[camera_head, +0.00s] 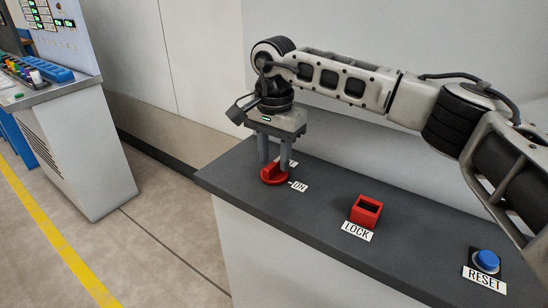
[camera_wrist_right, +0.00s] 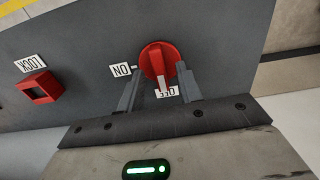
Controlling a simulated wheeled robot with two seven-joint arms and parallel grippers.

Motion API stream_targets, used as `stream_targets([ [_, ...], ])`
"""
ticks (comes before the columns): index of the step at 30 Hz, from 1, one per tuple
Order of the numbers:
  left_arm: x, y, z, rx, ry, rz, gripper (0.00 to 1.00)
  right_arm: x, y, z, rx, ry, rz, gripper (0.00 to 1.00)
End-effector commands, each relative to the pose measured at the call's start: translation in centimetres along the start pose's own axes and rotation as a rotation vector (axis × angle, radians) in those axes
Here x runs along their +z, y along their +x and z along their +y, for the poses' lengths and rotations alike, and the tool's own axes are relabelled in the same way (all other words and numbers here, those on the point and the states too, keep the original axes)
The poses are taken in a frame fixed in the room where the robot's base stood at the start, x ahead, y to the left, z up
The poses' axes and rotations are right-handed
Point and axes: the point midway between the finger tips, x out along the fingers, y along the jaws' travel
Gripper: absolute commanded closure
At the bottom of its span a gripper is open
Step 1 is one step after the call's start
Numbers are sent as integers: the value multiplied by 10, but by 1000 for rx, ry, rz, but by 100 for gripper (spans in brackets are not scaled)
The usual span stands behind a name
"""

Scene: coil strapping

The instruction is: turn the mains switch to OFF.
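The mains switch is a red rotary knob (camera_head: 273,176) on the dark console top, near its left end. It also shows in the right wrist view (camera_wrist_right: 156,58). There its raised handle, with a white mark, points at the partly covered OFF label (camera_wrist_right: 168,92); the ON label (camera_wrist_right: 121,69) is to the side. My right gripper (camera_head: 274,163) points down over the knob. Its two fingers are apart, one on each side of the handle, with gaps visible in the wrist view (camera_wrist_right: 160,72). I cannot tell whether they touch the knob's rim. My left gripper is not in view.
A red LOCK block (camera_head: 366,210) stands right of the knob, and a blue RESET button (camera_head: 487,260) is farther right. A pale wall rises behind the console (camera_head: 235,182). Another control cabinet (camera_head: 85,150) stands at the left across open floor.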

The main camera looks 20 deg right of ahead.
Motion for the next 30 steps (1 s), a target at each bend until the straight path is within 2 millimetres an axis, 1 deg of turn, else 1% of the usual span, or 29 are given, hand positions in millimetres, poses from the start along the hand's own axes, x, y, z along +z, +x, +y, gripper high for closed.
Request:
stream_targets([
  [5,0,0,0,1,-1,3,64,0,-38,-1,-5,-1,3,65],
  [12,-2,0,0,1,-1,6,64,1,-98,-1,-6,-1,2,65],
  [15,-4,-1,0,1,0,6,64,0,-118,-1,-7,-1,2,65],
  [18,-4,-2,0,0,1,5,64,1,-134,-1,-5,-1,1,65],
  [21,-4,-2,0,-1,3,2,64,0,-143,0,-3,-2,0,65],
  [24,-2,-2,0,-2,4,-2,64,0,-148,0,-3,-2,0,65],
  [30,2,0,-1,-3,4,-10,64,0,-149,0,-3,-2,0,65],
])
